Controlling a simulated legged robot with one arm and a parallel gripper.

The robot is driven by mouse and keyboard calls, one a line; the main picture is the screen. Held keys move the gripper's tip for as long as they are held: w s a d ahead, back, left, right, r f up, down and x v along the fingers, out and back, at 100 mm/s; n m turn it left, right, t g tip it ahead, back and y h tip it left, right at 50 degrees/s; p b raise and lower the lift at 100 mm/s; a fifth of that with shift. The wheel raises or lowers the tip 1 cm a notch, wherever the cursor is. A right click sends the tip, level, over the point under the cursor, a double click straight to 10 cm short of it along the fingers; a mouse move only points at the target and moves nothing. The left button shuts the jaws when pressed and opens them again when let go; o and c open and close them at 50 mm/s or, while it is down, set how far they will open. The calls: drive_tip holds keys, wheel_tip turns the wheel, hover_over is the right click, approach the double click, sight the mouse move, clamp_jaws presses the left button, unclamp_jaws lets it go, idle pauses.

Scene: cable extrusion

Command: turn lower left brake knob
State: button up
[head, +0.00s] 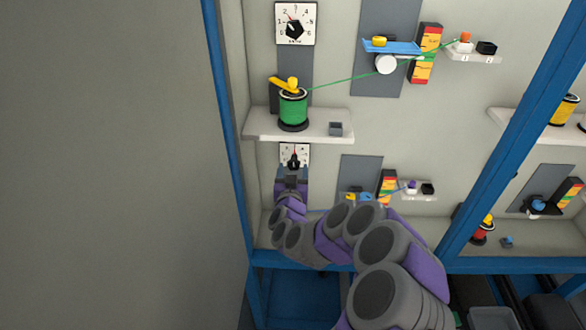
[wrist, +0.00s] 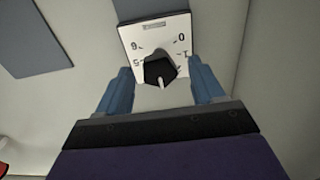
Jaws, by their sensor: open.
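The lower left brake knob (wrist: 160,71) is a black knob with a pale pointer on a white dial plate (wrist: 156,38) with numbers. In the wrist view its pointer faces down toward my gripper. In the head view the knob (head: 293,161) sits below the left shelf, partly hidden by my gripper (head: 291,172). My gripper (wrist: 160,92) is open, with one blue finger on each side of the knob. The fingers look apart from the knob, with a gap on both sides. I cannot tell how far the fingertips are from the panel.
Above is a shelf (head: 257,124) with a green spool (head: 293,110) and a green cable running right. An upper brake dial (head: 296,22) is higher up. A blue frame post (head: 228,140) stands at left. A lower shelf with a purple part (head: 411,187) is right of my gripper.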

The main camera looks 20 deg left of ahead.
sight(293, 167)
drive_tip(key=shift+w+a+b, duration=0.15)
drive_tip(key=shift+w+b, duration=0.2)
drive_tip(key=shift+w, duration=0.45)
drive_tip(key=shift+w+a+b, duration=0.15)
drive_tip(key=shift+w+b, duration=0.2)
drive_tip(key=shift+w, duration=0.4)
drive_tip(key=c, duration=0.9)
drive_tip(key=shift+f+m, duration=0.1)
drive_tip(key=shift+m, duration=0.3)
drive_tip(key=m+b, duration=0.2)
drive_tip(key=shift+m+b, duration=0.35)
drive_tip(key=shift+m, duration=0.05)
drive_tip(key=shift+m+b, duration=1.55)
drive_tip(key=shift+m, duration=0.45)
